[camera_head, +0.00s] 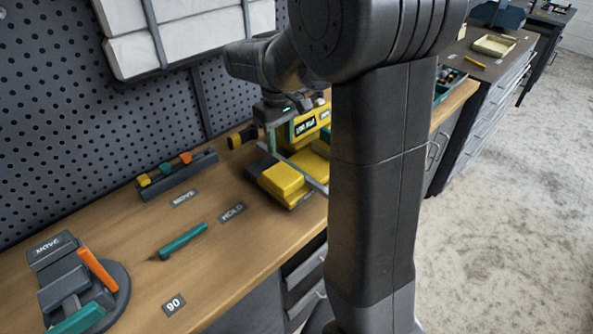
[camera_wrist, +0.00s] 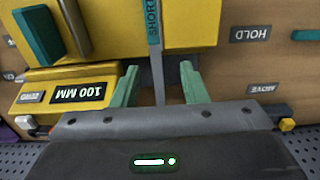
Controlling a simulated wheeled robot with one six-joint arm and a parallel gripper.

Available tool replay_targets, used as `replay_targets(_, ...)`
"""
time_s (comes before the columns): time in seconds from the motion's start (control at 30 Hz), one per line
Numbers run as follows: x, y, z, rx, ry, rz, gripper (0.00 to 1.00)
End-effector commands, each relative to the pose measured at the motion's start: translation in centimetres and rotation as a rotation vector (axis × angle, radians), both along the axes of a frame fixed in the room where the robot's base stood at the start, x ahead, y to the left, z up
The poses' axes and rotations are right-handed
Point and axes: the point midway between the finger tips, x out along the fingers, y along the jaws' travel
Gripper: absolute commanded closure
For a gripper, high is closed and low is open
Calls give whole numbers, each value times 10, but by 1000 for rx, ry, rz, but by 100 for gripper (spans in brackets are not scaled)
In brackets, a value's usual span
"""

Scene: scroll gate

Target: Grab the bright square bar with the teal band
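The bright square bar (camera_wrist: 157,78) runs up the wrist view between my fingers. Its teal band (camera_wrist: 153,22) carries the word SHORT. In the head view the bar (camera_head: 308,168) shows as a pale strip across the yellow machine (camera_head: 283,180). The machine also fills the upper part of the wrist view (camera_wrist: 200,30). My gripper (camera_wrist: 159,76) is open, with one green finger on each side of the bar and a visible gap to both. In the head view my gripper (camera_head: 272,138) is at the machine, partly hidden by my arm.
A yellow block marked 100 MM (camera_wrist: 68,95) is left of my fingers. On the bench lie a teal bar (camera_head: 183,241), a dark rack with coloured pieces (camera_head: 178,178), and a dark fixture with an orange handle (camera_head: 98,270). HOLD (camera_head: 232,212) and MOVE labels mark bare wood.

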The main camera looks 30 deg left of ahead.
Motion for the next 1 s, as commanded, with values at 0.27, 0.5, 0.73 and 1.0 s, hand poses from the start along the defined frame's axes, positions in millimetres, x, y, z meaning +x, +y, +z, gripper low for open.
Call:
replay_targets(0.27, 5, 1, -27, -4, 2, -1, 60)
replay_targets(0.5, 7, 1, -55, -1, 0, 0, 60)
replay_targets(0.73, 7, 1, -57, 0, 0, 0, 60)
replay_targets(1.0, 7, 1, -56, 0, 0, 0, 100)
